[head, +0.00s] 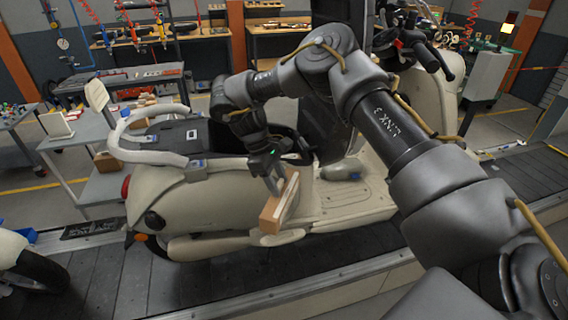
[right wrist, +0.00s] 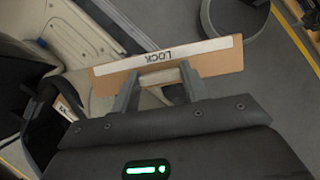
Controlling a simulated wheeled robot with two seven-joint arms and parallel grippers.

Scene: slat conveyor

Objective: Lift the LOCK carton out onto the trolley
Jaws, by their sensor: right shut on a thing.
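The LOCK carton (head: 280,203) is a thin brown box with a white label strip. My right gripper (head: 275,180) is shut on it and holds it tilted in front of the cream scooter (head: 190,205), beside its footboard. In the right wrist view the carton (right wrist: 215,62) lies across the fingertips (right wrist: 160,82), with LOCK readable on its strip. The grey trolley (head: 75,132) stands at the left, behind the scooter's tail. My left gripper is not in view.
A brown carton (head: 107,161) sits on the trolley's lower level, and a pale upright thing (head: 55,125) stands on its top. Another labelled carton (right wrist: 67,108) lies in a dark opening in the wrist view. The scooter's grab rail (head: 150,155) and raised seat stand between carton and trolley.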

